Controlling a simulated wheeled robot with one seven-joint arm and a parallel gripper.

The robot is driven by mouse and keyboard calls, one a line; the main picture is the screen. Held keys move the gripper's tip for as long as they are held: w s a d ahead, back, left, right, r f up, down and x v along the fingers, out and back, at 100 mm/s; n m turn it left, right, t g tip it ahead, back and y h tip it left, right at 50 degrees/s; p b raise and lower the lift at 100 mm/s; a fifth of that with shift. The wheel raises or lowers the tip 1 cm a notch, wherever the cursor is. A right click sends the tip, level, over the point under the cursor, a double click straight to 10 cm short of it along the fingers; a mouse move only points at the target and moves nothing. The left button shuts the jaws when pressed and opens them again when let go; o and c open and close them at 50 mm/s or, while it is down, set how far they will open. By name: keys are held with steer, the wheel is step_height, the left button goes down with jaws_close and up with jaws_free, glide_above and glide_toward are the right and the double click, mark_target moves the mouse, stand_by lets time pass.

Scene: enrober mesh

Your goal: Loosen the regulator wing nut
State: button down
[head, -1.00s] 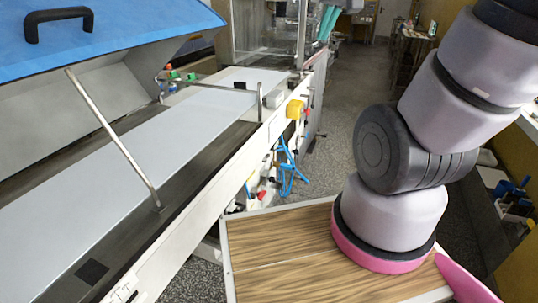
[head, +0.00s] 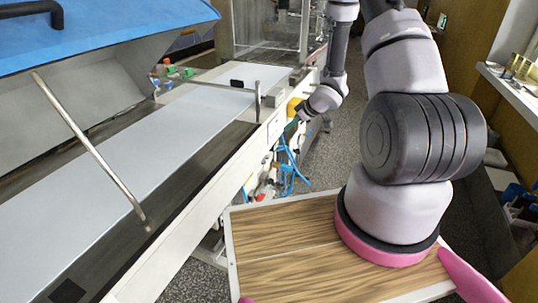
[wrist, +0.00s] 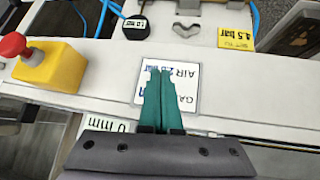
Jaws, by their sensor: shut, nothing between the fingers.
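My gripper (wrist: 157,100) has two teal fingers, shut together and empty, over a white label reading "GAS AIR" (wrist: 182,82) on the machine's pale side rail. In the head view my gripper (head: 291,124) is small, beside the rail near the yellow box. A pale wing-shaped piece (wrist: 187,30) sits beyond the fingertips in the wrist view, apart from them; it may be the regulator wing nut, but I cannot be sure. A dark round part (wrist: 137,28) with a small pressure label lies left of it. A yellow "4.5 bar" tag (wrist: 236,35) lies to its right.
A yellow box with a red button (wrist: 45,65) is left of my fingers. Blue hoses (head: 288,168) hang below the rail. The conveyor (head: 150,140) with its slanted metal rod (head: 90,148) lies left under a blue lid (head: 110,30).

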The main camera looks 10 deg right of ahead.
steer(key=n+g+y, duration=0.1)
steer(key=y, duration=0.1)
glide_toward(264, 159)
steer(key=a+x, duration=0.1)
steer(key=x, duration=0.5)
steer(key=shift+s, duration=0.25)
steer(key=shift+a+n, duration=0.15)
steer(key=shift+n, duration=0.15)
